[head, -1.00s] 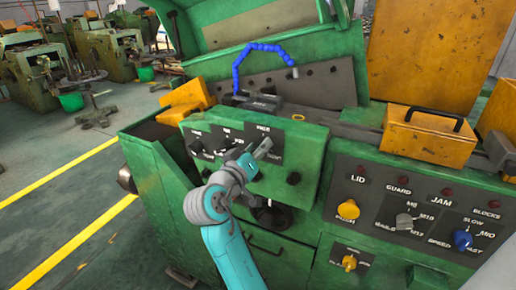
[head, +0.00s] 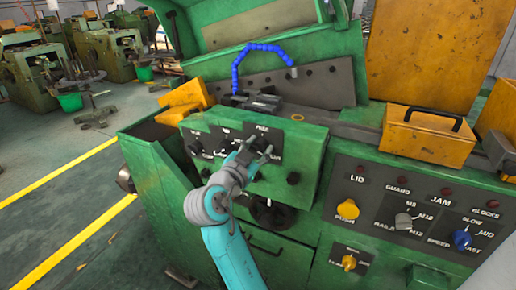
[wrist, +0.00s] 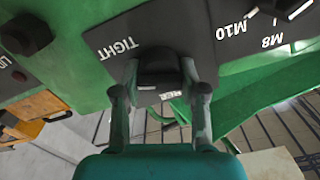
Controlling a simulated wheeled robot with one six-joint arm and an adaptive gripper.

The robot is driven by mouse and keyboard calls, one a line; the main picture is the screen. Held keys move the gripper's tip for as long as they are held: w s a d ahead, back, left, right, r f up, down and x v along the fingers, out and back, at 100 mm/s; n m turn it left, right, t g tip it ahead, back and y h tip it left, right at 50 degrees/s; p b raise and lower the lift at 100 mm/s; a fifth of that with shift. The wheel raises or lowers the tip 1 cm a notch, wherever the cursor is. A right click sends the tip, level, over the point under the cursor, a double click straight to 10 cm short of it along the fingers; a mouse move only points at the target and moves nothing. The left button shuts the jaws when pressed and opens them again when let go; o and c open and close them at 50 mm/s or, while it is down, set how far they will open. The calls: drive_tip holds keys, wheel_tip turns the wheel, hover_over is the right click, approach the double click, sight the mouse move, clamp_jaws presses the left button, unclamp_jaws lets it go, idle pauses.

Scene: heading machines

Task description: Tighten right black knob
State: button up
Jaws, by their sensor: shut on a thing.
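The right black knob (wrist: 157,62) sits on a dark label plate (wrist: 185,25) in the wrist view, between the two fingers of my gripper (wrist: 160,76). The fingers are shut on its sides. A small white mark shows on the knob's edge. The word TIGHT reads upside down to its left, and FREE is partly hidden below it. In the head view my gripper (head: 262,151) is at the right part of the upper green panel (head: 310,150), where it and the arm hide most of this knob.
Smaller black knobs (head: 197,148) are to the left on the same panel. A separate dark knob (head: 293,178) sticks out at lower right. A black handwheel (head: 272,213) is below my gripper. A yellow box (head: 428,135) stands on the machine at right.

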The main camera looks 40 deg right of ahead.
drive_tip(key=shift+m, duration=0.8)
drive_tip(key=o, duration=1.1)
drive_tip(key=shift+o, duration=0.2)
drive_tip(key=v, duration=1.2)
